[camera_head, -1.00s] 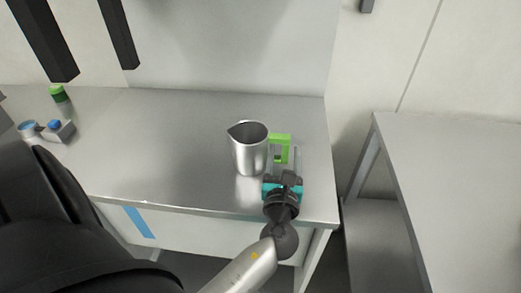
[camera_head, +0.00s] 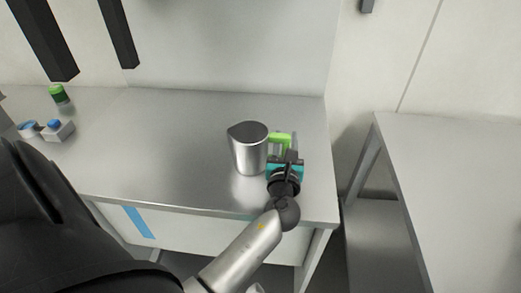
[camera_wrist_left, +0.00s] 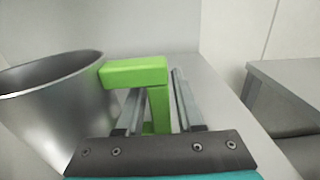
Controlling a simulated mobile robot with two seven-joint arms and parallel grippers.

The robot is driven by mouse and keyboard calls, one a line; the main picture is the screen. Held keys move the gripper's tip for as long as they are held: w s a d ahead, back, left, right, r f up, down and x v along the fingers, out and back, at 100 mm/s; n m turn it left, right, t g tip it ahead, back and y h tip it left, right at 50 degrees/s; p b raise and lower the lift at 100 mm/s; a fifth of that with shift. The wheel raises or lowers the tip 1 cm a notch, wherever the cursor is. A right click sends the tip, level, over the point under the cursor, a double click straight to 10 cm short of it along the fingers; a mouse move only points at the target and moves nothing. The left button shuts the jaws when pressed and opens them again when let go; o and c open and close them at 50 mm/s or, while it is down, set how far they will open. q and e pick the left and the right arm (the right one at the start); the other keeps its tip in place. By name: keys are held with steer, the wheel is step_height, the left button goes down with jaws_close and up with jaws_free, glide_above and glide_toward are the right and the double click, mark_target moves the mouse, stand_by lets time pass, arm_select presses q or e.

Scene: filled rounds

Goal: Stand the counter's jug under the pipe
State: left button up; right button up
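A metal jug (camera_head: 249,154) with a green handle (camera_head: 280,140) stands upright on the counter (camera_head: 180,125), its handle facing right. My left gripper (camera_head: 285,150) is at the handle, to the right of the jug's body. In the left wrist view the fingers (camera_wrist_left: 156,90) lie on either side of the handle's upright bar (camera_wrist_left: 159,108), with a gap showing on the right. They are open. The jug's body (camera_wrist_left: 55,110) fills the left of that view. I cannot make out a pipe. My right gripper is not in view.
Two dark bars (camera_head: 118,33) hang above the left part. Another table (camera_head: 450,170) stands right, across a gap. The counter's middle is clear.

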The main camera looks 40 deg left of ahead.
arm_select(q)
jaws_close()
stand_by(0.5)
